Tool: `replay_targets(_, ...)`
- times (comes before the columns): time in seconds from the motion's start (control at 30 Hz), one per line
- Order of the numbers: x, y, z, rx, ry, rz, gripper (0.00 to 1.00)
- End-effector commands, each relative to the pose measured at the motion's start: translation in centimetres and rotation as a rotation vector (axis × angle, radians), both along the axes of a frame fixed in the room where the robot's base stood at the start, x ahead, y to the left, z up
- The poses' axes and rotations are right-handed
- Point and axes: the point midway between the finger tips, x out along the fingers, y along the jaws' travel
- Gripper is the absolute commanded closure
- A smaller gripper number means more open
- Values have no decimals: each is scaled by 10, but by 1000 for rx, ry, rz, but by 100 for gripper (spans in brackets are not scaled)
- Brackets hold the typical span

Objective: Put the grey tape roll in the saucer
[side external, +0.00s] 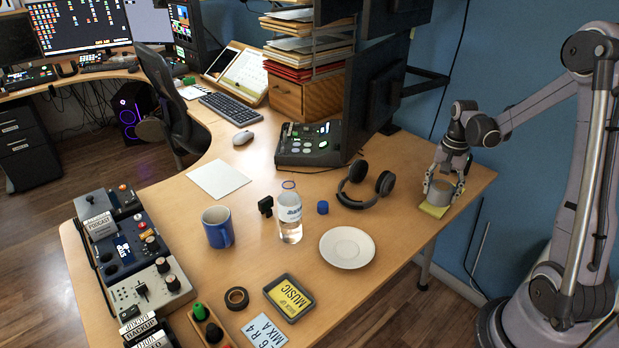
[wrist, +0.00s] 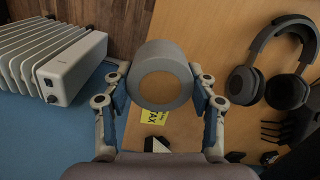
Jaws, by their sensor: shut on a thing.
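The grey tape roll (side external: 439,194) is at the right end of the desk, over a yellow sticky note (side external: 432,211). My gripper (side external: 444,184) points down and is shut on the roll, with a finger on each side. In the wrist view the roll (wrist: 163,54) sits between both fingers of my gripper (wrist: 163,88), with desk wood showing through its hole. I cannot tell whether the roll touches the surface below. The white saucer (side external: 347,247) lies empty on the desk, left of and nearer than my gripper; it is not in the wrist view.
Black headphones (side external: 366,186) lie between my gripper and the saucer, beside a blue cap (side external: 322,207). A water bottle (side external: 289,215) and blue mug (side external: 218,227) stand left of the saucer. A white heater (wrist: 62,62) stands off the desk. Desk right of the saucer is clear.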

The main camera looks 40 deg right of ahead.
Motion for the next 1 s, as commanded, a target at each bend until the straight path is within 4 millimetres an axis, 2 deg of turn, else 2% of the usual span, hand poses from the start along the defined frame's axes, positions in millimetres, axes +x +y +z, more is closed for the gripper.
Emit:
replay_targets(0.03,8,18,1,0,-1,14,76)
replay_targets(0.2,28,74,4,-1,-1,30,76)
replay_targets(0.4,37,126,6,0,-2,39,76)
replay_targets(0.67,45,155,1,0,-3,42,76)
replay_targets(1.0,81,208,-37,0,-3,44,76)
